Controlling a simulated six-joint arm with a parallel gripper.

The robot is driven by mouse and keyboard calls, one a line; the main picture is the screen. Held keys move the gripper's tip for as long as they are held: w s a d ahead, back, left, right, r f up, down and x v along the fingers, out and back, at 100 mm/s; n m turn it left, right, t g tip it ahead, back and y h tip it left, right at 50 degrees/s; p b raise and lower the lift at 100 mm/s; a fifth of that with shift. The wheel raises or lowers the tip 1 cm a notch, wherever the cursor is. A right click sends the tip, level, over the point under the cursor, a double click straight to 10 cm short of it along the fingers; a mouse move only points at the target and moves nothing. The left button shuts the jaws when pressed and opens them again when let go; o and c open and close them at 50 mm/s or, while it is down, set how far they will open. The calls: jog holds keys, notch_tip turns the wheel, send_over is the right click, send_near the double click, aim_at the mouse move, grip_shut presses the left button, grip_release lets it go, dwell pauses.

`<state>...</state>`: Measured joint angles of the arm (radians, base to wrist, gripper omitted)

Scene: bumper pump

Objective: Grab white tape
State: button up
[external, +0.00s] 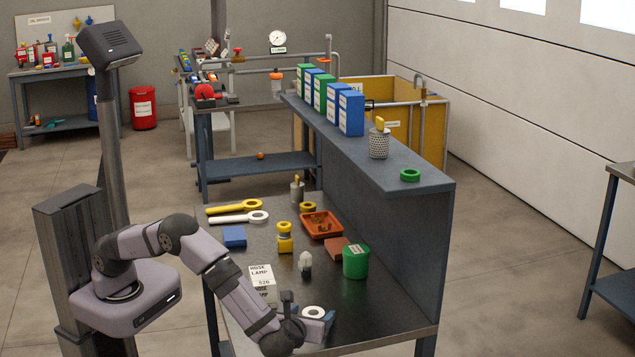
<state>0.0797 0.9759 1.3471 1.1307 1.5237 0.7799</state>
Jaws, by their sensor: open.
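The white tape (313,307) is a small white ring at the near end of the dark workbench (385,325). My gripper (309,316) is low over this end of the bench, right at the tape. Its jaws are open, with one blue-grey finger to the right of the tape and another part up to its left. The wrist hides some of the tape's surroundings. I cannot tell whether the fingers touch the tape.
A white hose lamp box (262,278) stands close behind my wrist. A green can (355,262), a small clear bulb (305,262), a yellow bottle (285,240) and an orange tray (321,224) stand farther back. A raised shelf (415,188) borders the bench's right side.

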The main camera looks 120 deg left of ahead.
jog(key=c, duration=1.1)
notch_tip(320, 180, up, 10)
jog(key=shift+r+b, duration=0.1)
jog(key=shift+b, duration=0.45)
